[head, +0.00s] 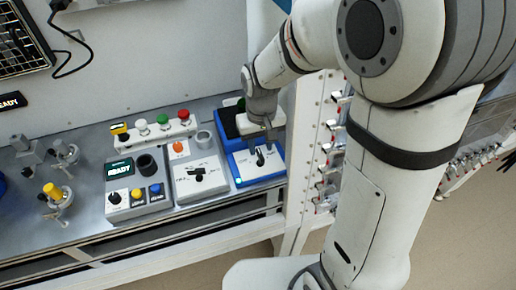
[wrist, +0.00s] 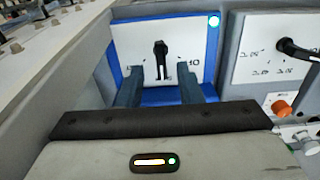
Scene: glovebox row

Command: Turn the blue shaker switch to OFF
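The blue shaker (head: 241,172) stands at the right end of the bench, with a white panel and a black switch (head: 260,157). The wrist view shows the blue shaker's frame (wrist: 118,62) and the black switch (wrist: 160,55), its lever roughly in line with my fingers. Small markings flank the switch, too small to read surely. A cyan light (wrist: 214,20) glows at the panel's corner. My gripper (wrist: 159,86) is open, with one finger on each side of the switch's line, seemingly just short of the lever. Whether they touch it I cannot tell. In the head view my gripper (head: 262,138) is over the panel.
A grey unit with a black knob (head: 198,175) and an orange button (head: 181,148) stands directly left of the shaker. Further left are a READY display box (head: 120,170) and yellow-topped fittings (head: 53,191). A white perforated post (head: 304,130) stands close on the right.

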